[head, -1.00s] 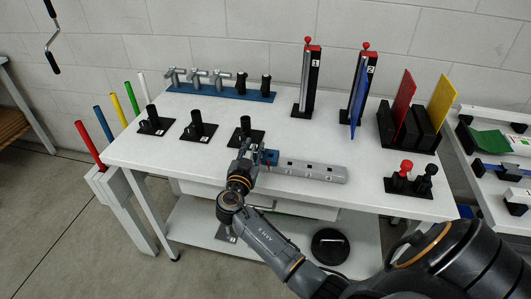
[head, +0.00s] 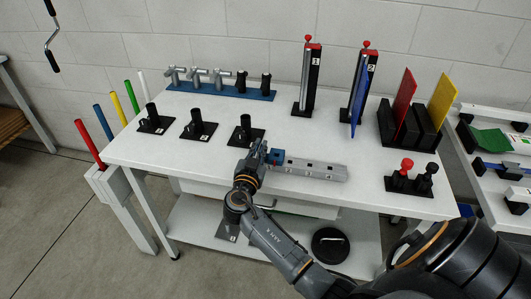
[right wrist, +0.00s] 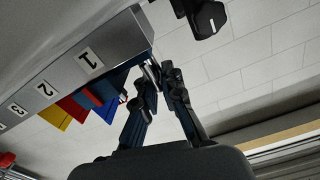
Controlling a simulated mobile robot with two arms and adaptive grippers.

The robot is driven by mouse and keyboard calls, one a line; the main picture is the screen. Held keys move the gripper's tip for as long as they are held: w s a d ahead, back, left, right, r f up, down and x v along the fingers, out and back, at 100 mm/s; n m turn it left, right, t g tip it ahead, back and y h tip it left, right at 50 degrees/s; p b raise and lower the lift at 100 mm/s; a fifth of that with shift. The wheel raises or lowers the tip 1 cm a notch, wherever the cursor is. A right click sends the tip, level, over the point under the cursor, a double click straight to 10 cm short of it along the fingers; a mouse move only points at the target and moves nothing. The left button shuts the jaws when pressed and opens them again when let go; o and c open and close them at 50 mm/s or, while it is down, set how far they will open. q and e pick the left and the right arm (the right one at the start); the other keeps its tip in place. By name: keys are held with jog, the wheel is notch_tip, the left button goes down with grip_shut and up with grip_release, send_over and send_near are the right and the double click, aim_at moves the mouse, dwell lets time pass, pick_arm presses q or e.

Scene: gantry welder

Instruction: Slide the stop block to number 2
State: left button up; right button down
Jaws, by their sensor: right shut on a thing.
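The stop block (head: 277,157) is a small blue block with a red mark, at the left end of the grey numbered rail (head: 318,171) near the table's front edge. My right gripper (head: 262,149) is at the block's left side, shut on it. In the right wrist view, the fingers (right wrist: 160,76) of my right gripper come together beside the end of the rail, near the label 1 (right wrist: 90,60). The label 2 (right wrist: 45,89) and a 3 follow further along. The fingers and rail hide most of the grip. My left gripper is out of view.
Black posts on numbered bases (head: 245,132) stand just behind and left of the gripper. Numbered upright stands (head: 308,80) and red and yellow plates (head: 403,104) are at the back right. Red and black knobs (head: 407,168) stand right of the rail.

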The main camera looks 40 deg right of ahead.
aim_at(273, 155)
jog(key=shift+s+d+f+b, duration=0.1)
jog(key=shift+s+d+b, duration=0.1)
jog(key=shift+s+d, duration=0.6)
jog(key=shift+s+d+b, duration=0.15)
jog(key=shift+s+d, duration=0.4)
jog(key=shift+s, duration=0.3)
jog(key=c, duration=1)
grip_release()
jog(key=v, duration=1.2)
